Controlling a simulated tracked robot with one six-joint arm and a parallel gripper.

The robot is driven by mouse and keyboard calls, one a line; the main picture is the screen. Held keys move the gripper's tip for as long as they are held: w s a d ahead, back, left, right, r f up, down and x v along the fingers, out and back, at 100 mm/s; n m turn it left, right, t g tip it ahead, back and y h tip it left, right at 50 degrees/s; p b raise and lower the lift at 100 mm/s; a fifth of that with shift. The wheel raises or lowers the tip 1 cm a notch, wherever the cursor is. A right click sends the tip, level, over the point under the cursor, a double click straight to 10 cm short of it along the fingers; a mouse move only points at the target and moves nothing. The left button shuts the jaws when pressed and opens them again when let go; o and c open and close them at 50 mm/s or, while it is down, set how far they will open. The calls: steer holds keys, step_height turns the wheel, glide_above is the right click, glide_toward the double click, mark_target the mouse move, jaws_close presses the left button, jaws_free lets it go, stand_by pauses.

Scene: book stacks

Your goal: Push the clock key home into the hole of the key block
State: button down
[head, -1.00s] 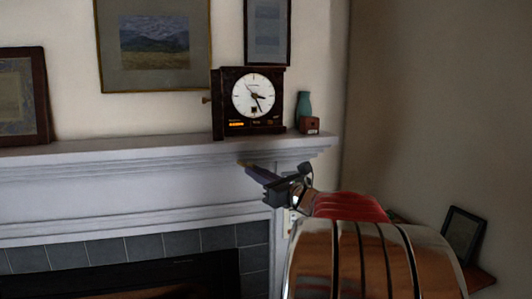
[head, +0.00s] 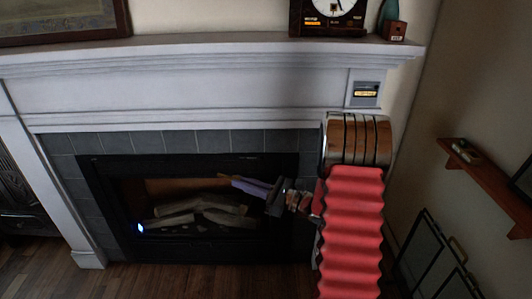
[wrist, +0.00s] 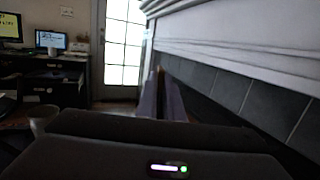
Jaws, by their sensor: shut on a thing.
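My gripper (head: 239,183) is shut on the clock key (head: 222,176), whose thin brass-coloured end sticks out past the fingertips to the left in the head view. The gripper is low, in front of the fireplace opening. A small brown block (head: 394,31) with a dark mark on its face, which looks like the key block, sits on the mantel at the upper right. The gripper is well below and left of it, apart from it. In the wrist view the two fingers (wrist: 162,98) point ahead along the fireplace front; most of the key is hidden between them.
The dark clock (head: 328,20) and a teal vase (head: 389,10) stand on the mantel shelf (head: 200,45), near the block. A small plate with a yellow label (head: 365,94) is on the mantel front. A wooden wall shelf (head: 490,185) is at the right.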

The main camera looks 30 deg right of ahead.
steer(key=s+a+f+n+g+y, duration=0.1)
steer(key=a+f+g+y, duration=0.1)
steer(key=a+f, duration=0.5)
steer(key=s+a+f+n+g+y, duration=0.1)
steer(key=s+a+f+n+g, duration=0.1)
steer(key=a+f, duration=0.5)
steer(key=shift+s+a+f+y, duration=0.25)
steer(key=shift+a+f+y, duration=0.15)
steer(key=shift+a, duration=0.55)
